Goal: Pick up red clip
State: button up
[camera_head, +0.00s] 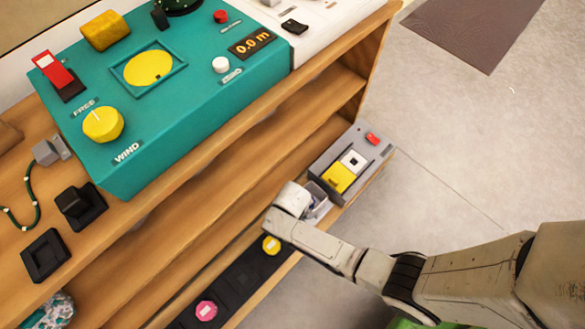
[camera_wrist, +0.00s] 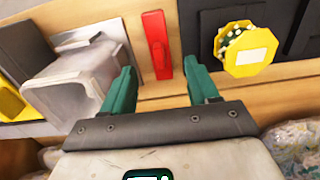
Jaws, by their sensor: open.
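The red clip (camera_wrist: 157,45) is a narrow, upright red bar against a light wooden surface in the wrist view. My gripper (camera_wrist: 159,68) has two green fingers spread apart, with nothing between them. The clip stands just beyond the fingertips, roughly centred between them, closer to the right one; I cannot tell the exact gap. In the head view my arm's end reaches the lower shelf and hides the clip and the fingers.
A grey bin (camera_wrist: 70,88) stands close left of my left finger. A yellow octagonal piece (camera_wrist: 250,50) sits right of my right finger, on a dark strip. In the head view, a grey device (camera_head: 322,178) and the shelf above (camera_head: 250,135) border the arm's end.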

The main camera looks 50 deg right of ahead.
notch_tip(320, 180, down, 5)
jog(key=b, duration=0.3)
jog(key=shift+r, duration=0.2)
jog(key=shift+r, duration=0.1)
grip_shut()
